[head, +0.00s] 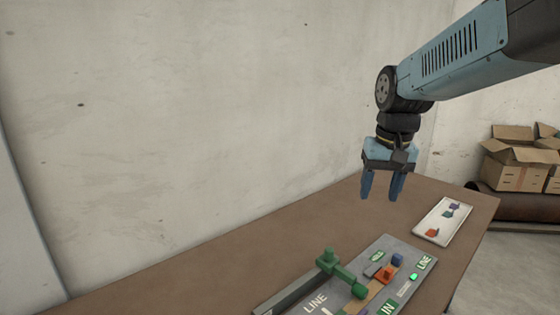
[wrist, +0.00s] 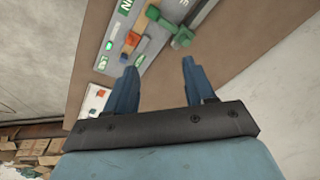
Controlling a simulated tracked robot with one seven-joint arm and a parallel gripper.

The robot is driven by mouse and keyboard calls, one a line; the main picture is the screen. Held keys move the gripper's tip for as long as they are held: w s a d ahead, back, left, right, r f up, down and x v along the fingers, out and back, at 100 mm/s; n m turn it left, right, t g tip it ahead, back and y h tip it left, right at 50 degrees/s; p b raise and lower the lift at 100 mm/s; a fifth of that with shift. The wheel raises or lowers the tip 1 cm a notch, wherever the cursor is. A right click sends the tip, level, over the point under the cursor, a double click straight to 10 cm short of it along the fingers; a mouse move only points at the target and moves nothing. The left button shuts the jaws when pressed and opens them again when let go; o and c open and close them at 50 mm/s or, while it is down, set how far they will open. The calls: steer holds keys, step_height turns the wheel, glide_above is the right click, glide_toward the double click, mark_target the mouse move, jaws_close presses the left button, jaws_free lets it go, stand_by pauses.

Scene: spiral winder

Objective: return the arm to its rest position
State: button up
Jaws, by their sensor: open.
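My gripper (head: 382,186) hangs from the blue arm above the brown table, pointing down. Its two blue fingers are apart with nothing between them. It also shows in the wrist view (wrist: 158,85), with the fingers spread and empty. The gripper is clear of the table and of the things on it.
A grey panel (head: 340,297) marked "LINE" lies on the brown table (head: 250,255) with green, orange and blue parts on it. A white tray (head: 448,212) with several small coloured pieces lies at right. Cardboard boxes (head: 515,178) stand beyond. A concrete wall (head: 200,100) rises behind the table.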

steer(key=s+d+n+t, duration=0.1)
steer(key=s+d+t, duration=0.1)
steer(key=s, duration=0.9)
steer(key=shift+s+d+r+t, duration=0.25)
steer(key=shift+s+t, duration=0.15)
steer(key=shift+t, duration=0.5)
stand_by(0.9)
